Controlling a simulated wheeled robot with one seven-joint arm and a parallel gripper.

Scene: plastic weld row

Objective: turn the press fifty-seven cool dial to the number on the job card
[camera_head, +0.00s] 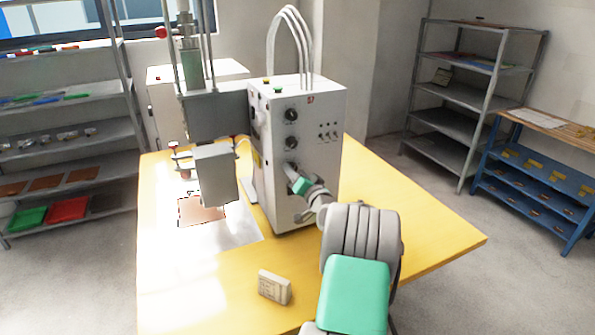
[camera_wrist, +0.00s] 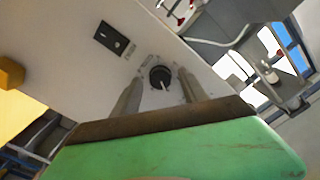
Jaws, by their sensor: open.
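The press control box (camera_head: 297,170) stands on the yellow table with a small mark, seemingly "57", near its top. Two black dials, an upper (camera_head: 291,114) and a middle one (camera_head: 291,142), show on its face. My gripper (camera_head: 292,172) is at a lower dial, which it largely hides. In the wrist view, a black dial (camera_wrist: 160,78) with a pale pointer line lies between the two open fingers of my gripper (camera_wrist: 160,80); contact cannot be told. The dial labels are too small to read. A small pale card block (camera_head: 273,287) with unreadable marks, possibly the job card, stands at the table's front.
The press head (camera_head: 215,175) hangs left of the box above a brownish sheet (camera_head: 201,211). The yellow table (camera_head: 425,235) is clear at right. Shelves (camera_head: 465,95) and a blue rack (camera_head: 535,185) stand beyond.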

